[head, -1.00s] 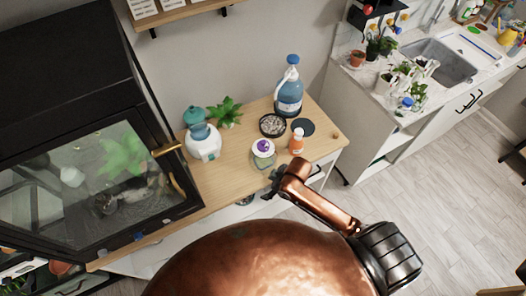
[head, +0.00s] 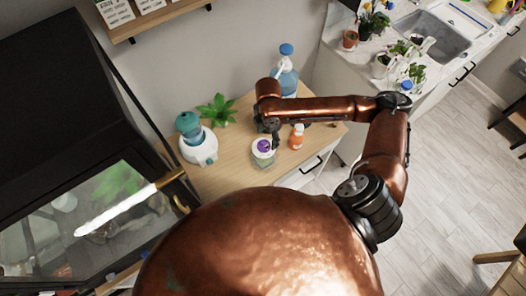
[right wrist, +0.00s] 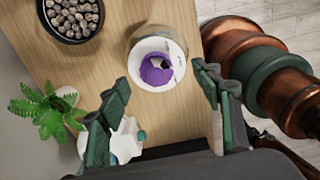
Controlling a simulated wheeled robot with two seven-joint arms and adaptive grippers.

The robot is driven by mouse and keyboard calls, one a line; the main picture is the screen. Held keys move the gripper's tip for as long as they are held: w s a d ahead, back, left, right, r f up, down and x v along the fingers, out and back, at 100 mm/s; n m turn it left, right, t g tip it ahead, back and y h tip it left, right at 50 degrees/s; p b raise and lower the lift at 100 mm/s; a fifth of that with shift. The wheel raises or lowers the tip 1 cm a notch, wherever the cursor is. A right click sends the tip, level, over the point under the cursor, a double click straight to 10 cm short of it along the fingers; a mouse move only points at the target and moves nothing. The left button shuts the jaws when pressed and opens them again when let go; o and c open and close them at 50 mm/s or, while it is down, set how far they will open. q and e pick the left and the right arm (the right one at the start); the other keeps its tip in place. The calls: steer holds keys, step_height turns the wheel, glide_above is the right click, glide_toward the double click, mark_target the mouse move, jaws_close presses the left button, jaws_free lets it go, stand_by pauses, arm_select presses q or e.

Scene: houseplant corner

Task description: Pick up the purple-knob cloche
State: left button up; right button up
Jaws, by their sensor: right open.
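The purple-knob cloche (head: 263,153) stands upright on the wooden cabinet top (head: 236,167), near its front edge. It is clear with a white disc under its purple knob, and it shows from above in the right wrist view (right wrist: 156,72). My right gripper (head: 271,133) is over the cabinet top just behind and above the cloche. In the right wrist view its two fingers (right wrist: 161,82) are spread apart with nothing between them, and the cloche lies beyond the tips. My left gripper is not in view.
An orange-and-white bottle (head: 297,137) stands close right of the cloche. A teal-and-white bottle (head: 196,141) and a green plant (head: 217,110) are left. A large blue bottle (head: 286,72) stands behind my arm. A bowl of pebbles (right wrist: 73,17) shows in the wrist view.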

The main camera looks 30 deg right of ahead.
mark_target(264, 142)
steer(key=f, duration=0.1)
steer(key=a+f, duration=0.1)
steer(key=w+f, duration=0.1)
steer(key=shift+a+f, duration=0.15)
steer(key=shift+f, duration=0.15)
step_height(264, 142, down, 2)
steer(key=shift+f, duration=0.2)
steer(key=shift+s, duration=0.1)
steer(key=c, duration=1.2)
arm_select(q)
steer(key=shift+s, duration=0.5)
arm_select(e)
jaws_close()
steer(key=shift+r, duration=0.1)
